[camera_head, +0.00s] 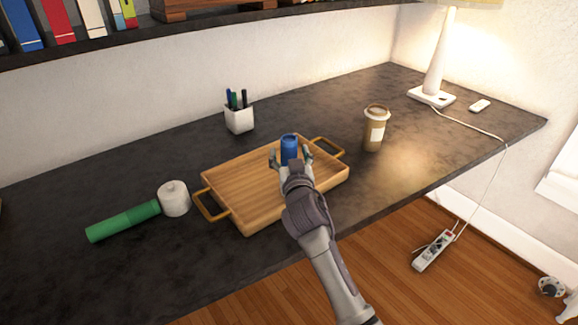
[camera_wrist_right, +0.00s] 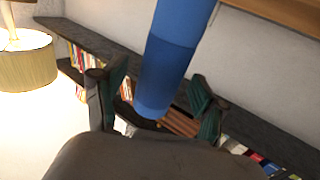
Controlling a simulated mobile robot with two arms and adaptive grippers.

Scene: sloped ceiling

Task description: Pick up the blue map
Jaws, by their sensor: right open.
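The blue map (camera_head: 289,147) is a rolled blue cylinder over the wooden tray (camera_head: 236,177) in the head view. Its lower part is hidden behind my right gripper (camera_head: 289,161). In the wrist view the blue map (camera_wrist_right: 172,55) reaches in from the top, between the two fingers of my right gripper (camera_wrist_right: 155,100). The fingers stand apart on either side of it, with gaps visible, so the gripper is open around it. I cannot tell whether the map rests on the tray. My left gripper is not in view.
A white pen cup (camera_head: 239,119) stands behind the tray and a coffee cup (camera_head: 375,130) to its right. A green roll (camera_head: 123,221) and a white roll (camera_head: 174,199) lie left. A lamp (camera_head: 433,75) stands back right. A shelf (camera_head: 180,32) overhangs the back.

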